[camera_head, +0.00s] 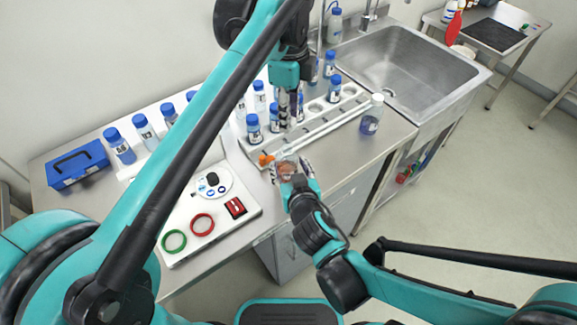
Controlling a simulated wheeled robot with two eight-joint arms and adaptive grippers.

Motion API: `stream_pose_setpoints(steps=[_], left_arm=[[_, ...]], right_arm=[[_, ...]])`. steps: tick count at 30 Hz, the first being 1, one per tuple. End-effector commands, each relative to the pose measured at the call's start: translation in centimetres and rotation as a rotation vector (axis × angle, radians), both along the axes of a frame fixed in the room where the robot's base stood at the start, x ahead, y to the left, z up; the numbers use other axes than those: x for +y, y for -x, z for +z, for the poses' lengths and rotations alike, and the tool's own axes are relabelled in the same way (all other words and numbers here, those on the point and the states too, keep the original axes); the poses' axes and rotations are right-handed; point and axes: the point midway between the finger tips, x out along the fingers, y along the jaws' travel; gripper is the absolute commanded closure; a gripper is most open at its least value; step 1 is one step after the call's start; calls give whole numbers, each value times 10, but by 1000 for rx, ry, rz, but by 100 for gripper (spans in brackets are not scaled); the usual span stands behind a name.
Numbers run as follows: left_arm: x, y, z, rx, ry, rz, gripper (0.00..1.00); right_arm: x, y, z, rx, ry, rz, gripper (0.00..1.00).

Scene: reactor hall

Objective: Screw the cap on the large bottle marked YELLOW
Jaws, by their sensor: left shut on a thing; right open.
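My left gripper (291,112) points straight down over the white rack on the bench. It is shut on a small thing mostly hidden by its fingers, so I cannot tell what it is. My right gripper (287,164) is open at the rack's front edge, lower than the left one. A brownish round shape shows between its fingers; I cannot tell whether it is a separate thing. A small orange piece (265,160) is just left of it. I can read no YELLOW marking. A bottle with a pale top (371,116) stands at the rack's right end.
Several blue-capped bottles (254,128) stand in and behind the rack (330,122). A blue box (77,165) is at the far left. A white board (240,207) with green and red rings lies in front. A sink (415,65) is at the right.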

Motion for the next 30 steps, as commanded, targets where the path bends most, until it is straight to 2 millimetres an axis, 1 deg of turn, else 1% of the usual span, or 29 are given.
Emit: stream_pose_setpoints(steps=[1,3,10,15,23,24,26,27,29,30], left_arm=[[0,0,0,0,0,0,80],[0,0,0,0,0,0,80],[0,0,0,0,0,0,80],[0,0,0,0,0,0,80],[0,0,0,0,0,0,80],[0,0,0,0,0,0,80],[0,0,0,0,0,0,80],[0,0,0,0,0,0,80],[0,0,0,0,0,0,80],[0,0,0,0,0,0,80]], right_arm=[[1,-7,-3,0,-1,-1,44],[3,-16,-6,-1,-1,-1,44],[8,-38,-16,0,-1,-1,44],[9,-44,-19,0,0,0,44],[9,-45,-19,0,0,0,44],[9,-45,-19,-1,0,0,46],[9,-45,-19,0,0,0,62],[9,-45,-19,0,0,0,73],[9,-45,-19,0,0,0,88],[9,-45,-19,0,0,0,99]])
